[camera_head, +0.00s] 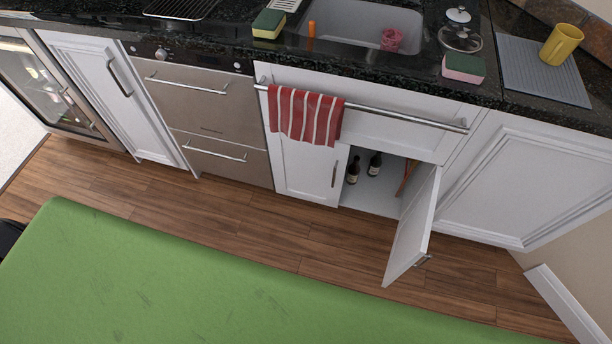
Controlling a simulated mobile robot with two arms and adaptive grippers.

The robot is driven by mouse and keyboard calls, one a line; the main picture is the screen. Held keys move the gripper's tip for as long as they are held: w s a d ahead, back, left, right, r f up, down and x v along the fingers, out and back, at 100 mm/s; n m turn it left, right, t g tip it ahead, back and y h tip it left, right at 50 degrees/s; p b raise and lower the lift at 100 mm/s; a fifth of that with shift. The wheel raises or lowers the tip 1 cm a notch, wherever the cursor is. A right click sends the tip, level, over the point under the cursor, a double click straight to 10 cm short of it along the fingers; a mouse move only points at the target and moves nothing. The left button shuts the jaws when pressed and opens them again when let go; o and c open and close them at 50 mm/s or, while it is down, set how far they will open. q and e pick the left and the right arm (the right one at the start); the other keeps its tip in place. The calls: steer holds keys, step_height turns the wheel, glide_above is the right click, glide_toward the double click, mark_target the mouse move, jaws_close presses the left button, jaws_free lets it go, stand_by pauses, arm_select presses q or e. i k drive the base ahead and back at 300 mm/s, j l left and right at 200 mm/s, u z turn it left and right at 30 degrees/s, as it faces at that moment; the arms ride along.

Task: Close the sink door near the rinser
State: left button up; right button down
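A white sink door (412,232) stands open under the sink (352,22), swung out to the right over the floor. A small metal handle (422,260) shows near its lower free edge. The neighbouring left door (305,170) is shut. Inside the open cabinet (366,198) are two dark bottles (353,169) and a reddish stick-like thing (405,178). I cannot clearly make out a rinser. Neither of my grippers shows in the head view.
A green surface (180,280) fills the lower left. Wooden floor (300,232) lies clear between it and the cabinets. A red striped towel (305,115) hangs on the rail (400,113). Sponges, a yellow mug (561,44) and a grey mat (540,75) are on the counter.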

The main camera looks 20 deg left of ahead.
mark_target(412, 237)
steer(key=l+u, duration=0.15)
steer(key=l, duration=0.35)
steer(key=k+l+u, duration=0.1)
steer(key=l, duration=0.4)
steer(key=k+l+u, duration=0.15)
steer(key=l, duration=0.35)
steer(key=l+u, duration=0.1)
steer(key=l, duration=0.4)
